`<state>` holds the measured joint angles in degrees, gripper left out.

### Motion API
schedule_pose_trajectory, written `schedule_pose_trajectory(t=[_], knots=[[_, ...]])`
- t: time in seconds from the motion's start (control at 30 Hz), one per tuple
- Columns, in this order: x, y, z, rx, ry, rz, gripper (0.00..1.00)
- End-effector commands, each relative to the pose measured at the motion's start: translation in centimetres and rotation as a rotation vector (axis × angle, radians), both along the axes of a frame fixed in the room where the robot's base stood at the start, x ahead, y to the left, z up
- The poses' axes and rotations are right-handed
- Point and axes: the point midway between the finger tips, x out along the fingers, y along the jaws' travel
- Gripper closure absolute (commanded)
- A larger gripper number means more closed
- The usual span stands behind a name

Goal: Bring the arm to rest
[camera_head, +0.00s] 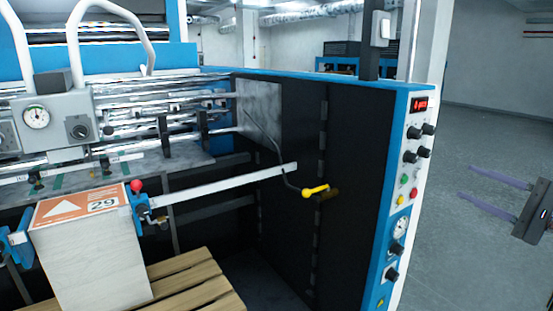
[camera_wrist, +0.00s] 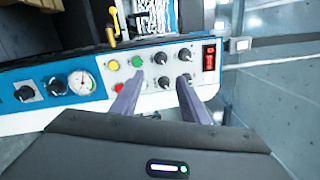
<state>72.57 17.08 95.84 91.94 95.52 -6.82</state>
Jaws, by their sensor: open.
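My gripper (camera_head: 500,200) shows at the right of the head view, with two purple-grey fingers pointing left over the grey floor. The fingers are apart and nothing is between them. In the wrist view my gripper (camera_wrist: 158,96) points toward the machine's control panel (camera_wrist: 150,75), with its fingers on either side of some black knobs. I cannot tell how close the fingertips are to the panel in the wrist view. In the head view a stretch of open floor lies between the fingertips and the panel (camera_head: 406,190).
The laminating machine has a dark side wall (camera_head: 355,170) and a lever with a yellow handle (camera_head: 315,191). A stack of sheets (camera_head: 90,260) with an orange label stands on a wooden pallet (camera_head: 195,285). The floor (camera_head: 480,130) right of the machine is clear.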

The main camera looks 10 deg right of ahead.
Motion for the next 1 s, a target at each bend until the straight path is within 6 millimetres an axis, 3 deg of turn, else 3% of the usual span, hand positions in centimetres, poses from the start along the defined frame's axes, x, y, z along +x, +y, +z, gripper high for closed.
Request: schedule_pose_trajectory(t=[0.17, 0.3, 0.4, 0.57, 0.7, 1.0], knots=[[0.3, -0.6, -1.4, -0.001, 0.055, -0.029, 0.59], [0.1, -0.6, -6.5, 0.003, 0.207, -0.048, 0.59], [-0.7, 0.6, -10.5, -0.017, 0.345, -0.053, 0.59], [-1.4, 5.1, -15.3, -0.111, 0.552, -0.008, 0.59], [-2.1, 9.9, -18.4, -0.241, 0.709, 0.06, 0.59], [-4.7, 19.0, -22.3, -0.602, 0.916, 0.224, 0.59]])
